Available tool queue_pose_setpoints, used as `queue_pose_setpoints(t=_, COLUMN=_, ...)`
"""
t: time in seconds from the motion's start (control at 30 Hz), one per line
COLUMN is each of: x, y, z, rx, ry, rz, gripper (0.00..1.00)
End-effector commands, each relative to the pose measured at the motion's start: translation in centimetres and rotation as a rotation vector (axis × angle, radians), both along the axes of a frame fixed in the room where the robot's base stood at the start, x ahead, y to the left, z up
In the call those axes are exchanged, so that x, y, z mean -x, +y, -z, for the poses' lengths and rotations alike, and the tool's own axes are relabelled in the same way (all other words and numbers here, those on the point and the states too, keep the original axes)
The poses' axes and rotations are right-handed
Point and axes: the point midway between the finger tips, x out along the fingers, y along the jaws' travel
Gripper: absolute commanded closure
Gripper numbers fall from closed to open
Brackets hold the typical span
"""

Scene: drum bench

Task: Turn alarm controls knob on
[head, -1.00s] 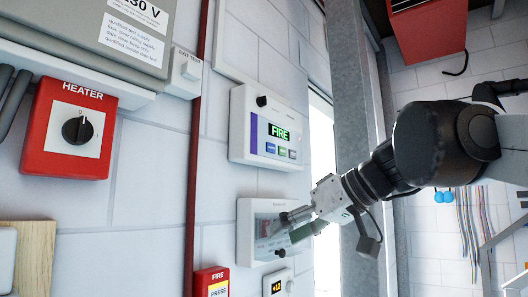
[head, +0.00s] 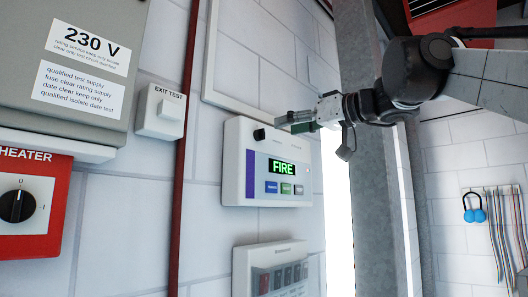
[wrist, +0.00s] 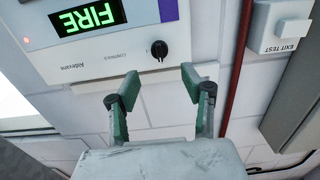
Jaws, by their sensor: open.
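The alarm panel (head: 238,186) is a white wall box with a green-lit FIRE display (head: 283,168) and several buttons below it. Its small black controls knob (head: 259,134) sits at the panel's upper left. In the wrist view, which shows the panel upside down, the knob (wrist: 159,49) lies ahead of my gripper, roughly between the fingertips and beyond them. My gripper (head: 283,124) is just right of the knob in the head view. In the wrist view my gripper (wrist: 158,88) has its two green fingers apart with nothing between them. The fingers appear clear of the knob.
A white EXIT TEST switch (head: 163,112) and a red pipe (head: 185,150) are left of the panel. A red heater box (head: 40,230) with a black knob is farther left. A white-framed panel (head: 245,265) with dark switches sits below. A grey metal post (head: 375,200) stands to the right.

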Motion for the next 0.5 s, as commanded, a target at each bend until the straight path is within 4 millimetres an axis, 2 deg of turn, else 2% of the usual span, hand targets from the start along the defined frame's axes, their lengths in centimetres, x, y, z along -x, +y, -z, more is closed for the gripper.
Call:
queue_pose_setpoints(t=0.23, x=-3.1, y=3.6, z=-0.2, rx=0.001, ry=0.001, rz=-0.003, gripper=0.57)
queue_pose_setpoints(t=0.5, x=-5.3, y=5.9, z=-0.1, rx=0.0, ry=0.001, rz=0.0, gripper=0.57)
